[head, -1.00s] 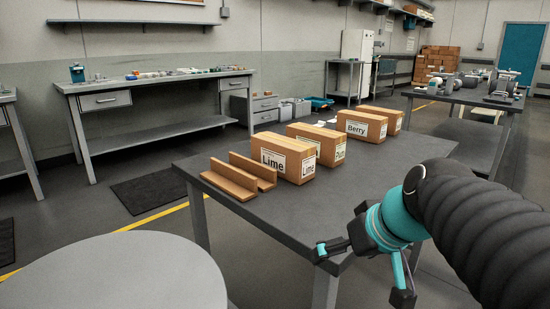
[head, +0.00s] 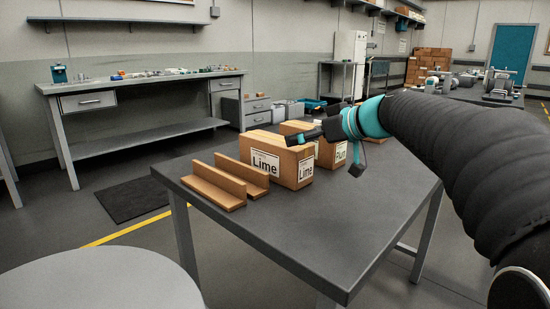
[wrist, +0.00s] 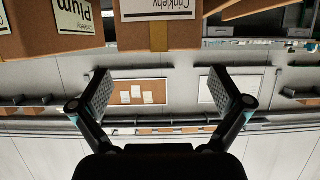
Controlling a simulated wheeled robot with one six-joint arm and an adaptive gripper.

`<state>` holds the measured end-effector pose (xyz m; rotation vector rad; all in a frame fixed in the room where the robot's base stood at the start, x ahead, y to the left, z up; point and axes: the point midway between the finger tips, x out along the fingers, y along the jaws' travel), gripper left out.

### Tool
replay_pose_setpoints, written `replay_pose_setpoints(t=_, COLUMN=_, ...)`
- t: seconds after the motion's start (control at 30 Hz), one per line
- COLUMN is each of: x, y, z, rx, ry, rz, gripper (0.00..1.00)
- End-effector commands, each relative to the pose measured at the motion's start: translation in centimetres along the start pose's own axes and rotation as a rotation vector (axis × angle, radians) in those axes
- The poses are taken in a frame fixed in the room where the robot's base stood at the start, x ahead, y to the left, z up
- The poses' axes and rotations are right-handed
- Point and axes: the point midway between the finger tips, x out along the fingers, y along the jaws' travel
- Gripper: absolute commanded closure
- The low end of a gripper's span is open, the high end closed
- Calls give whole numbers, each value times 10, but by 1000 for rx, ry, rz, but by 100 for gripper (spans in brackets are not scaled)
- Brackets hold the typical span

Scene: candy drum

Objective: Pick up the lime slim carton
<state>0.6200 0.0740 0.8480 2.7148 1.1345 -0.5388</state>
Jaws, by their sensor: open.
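The lime carton (head: 282,172) is a brown cardboard box with white "Lime" labels. It stands upright on the grey table, just right of a brown slotted rack. My gripper (head: 325,156) is open and empty. In the head view its near finger overlaps the top right corner of the lime carton; whether they touch cannot be told. The wrist view shows my two fingers (wrist: 160,95) spread wide with nothing between them. I cannot make out the lime carton there.
The plum carton (head: 290,127) stands behind the lime one, partly hidden by my gripper. The brown rack (head: 215,188) sits left of the lime carton. The table (head: 320,235) is clear in front. A grey round surface (head: 100,285) lies at the lower left.

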Motion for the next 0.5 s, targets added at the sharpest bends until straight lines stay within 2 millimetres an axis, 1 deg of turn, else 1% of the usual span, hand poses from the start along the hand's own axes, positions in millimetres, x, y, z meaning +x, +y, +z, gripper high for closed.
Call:
replay_pose_setpoints(t=0.03, x=9, y=0, z=0, rx=1, ry=-1, rz=-3, gripper=0)
replay_pose_setpoints(t=0.1, x=18, y=0, z=0, rx=0, ry=-1, rz=-3, gripper=0)
replay_pose_setpoints(t=0.2, x=26, y=0, z=0, rx=1, ry=-1, rz=0, gripper=0)
replay_pose_setpoints(t=0.37, x=31, y=1, z=0, rx=2, ry=-1, rz=1, gripper=0)
replay_pose_setpoints(t=0.5, x=43, y=1, z=-2, rx=1, ry=-1, rz=1, gripper=0)
